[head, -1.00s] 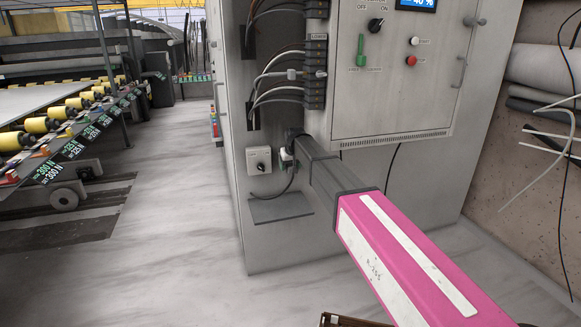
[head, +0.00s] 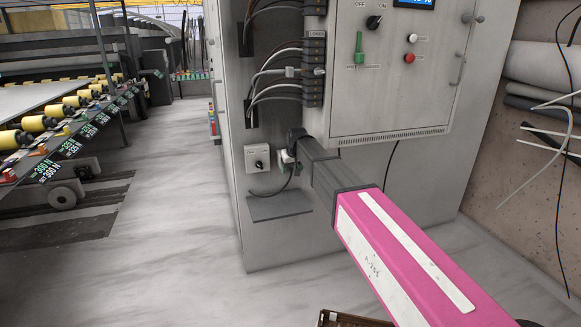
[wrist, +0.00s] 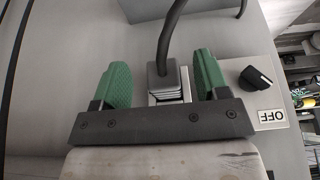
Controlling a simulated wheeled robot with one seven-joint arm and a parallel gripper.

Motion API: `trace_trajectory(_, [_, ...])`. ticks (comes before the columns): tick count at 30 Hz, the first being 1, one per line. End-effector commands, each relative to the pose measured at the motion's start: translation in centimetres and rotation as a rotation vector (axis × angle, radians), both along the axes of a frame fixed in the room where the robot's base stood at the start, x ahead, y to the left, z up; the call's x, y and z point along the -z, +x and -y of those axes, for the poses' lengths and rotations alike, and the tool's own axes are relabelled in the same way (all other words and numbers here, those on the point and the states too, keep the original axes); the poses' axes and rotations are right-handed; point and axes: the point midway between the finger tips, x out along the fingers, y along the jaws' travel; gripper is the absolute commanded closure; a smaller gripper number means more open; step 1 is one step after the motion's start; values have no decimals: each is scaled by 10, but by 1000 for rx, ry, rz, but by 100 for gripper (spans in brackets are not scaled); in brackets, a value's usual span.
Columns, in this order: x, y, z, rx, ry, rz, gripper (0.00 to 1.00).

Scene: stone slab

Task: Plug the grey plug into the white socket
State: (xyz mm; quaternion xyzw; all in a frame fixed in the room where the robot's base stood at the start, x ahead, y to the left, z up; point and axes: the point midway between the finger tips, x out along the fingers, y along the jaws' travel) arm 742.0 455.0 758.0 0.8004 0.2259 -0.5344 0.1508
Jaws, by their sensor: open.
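The grey plug (wrist: 163,82) stands between the fingers of my gripper (wrist: 162,80) in the wrist view, with a dark cable rising from it. The plug is at the face of the white socket (wrist: 170,98), whose light edge shows beside and below it; how deep it sits is not clear. My gripper's green fingers are open, one on each side of the plug, with visible gaps. In the head view my gripper (head: 287,157) is at the cabinet's side wall. My arm hides much of it there, and the plug is too small to make out.
A white switch box (head: 257,158) with a black knob is just left of my gripper. A grey shelf (head: 280,206) juts out below, with the cable looping near it. A row of cabled connectors (head: 313,75) is above.

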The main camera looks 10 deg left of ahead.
Motion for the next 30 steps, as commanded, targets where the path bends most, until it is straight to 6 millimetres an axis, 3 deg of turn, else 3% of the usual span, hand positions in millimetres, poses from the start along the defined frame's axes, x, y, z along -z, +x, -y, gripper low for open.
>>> trace_trajectory(21, [0,-44,27,0,0,0,32])
trace_trajectory(30, [0,-48,29,0,0,0,32])
